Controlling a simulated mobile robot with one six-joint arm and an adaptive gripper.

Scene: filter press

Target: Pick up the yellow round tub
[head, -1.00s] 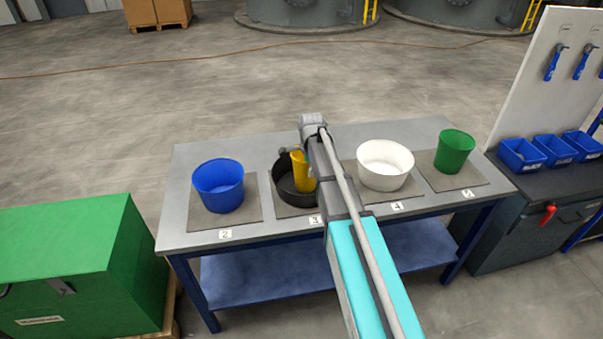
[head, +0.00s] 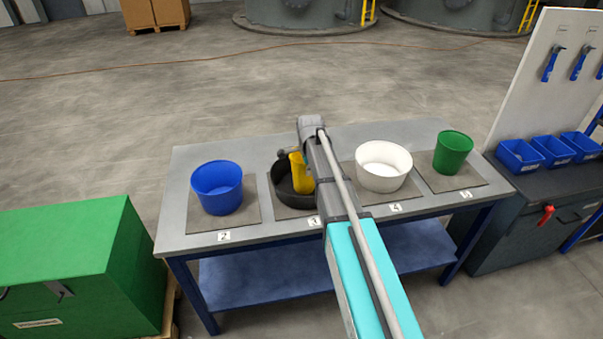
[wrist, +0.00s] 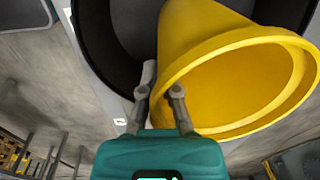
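The yellow round tub (head: 300,172) shows in the head view, standing within or over a black round tub (head: 281,184), with its right part hidden behind my arm. In the wrist view the yellow tub (wrist: 245,90) is large, with its open mouth and rim facing the lower right, and the black tub (wrist: 105,45) curves behind it. My gripper (wrist: 163,95) is at the left part of the yellow rim. One finger lies just outside the rim and the other overlaps it, with a small gap between them. I cannot tell whether they touch the wall. The head view hides the fingers.
The tubs stand on a grey table (head: 262,246). A blue tub (head: 217,188) is to the left, and a white tub (head: 383,166) and a green tub (head: 453,152) are to the right. A green chest (head: 70,260) stands left of the table, and a tool bench (head: 540,215) stands right.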

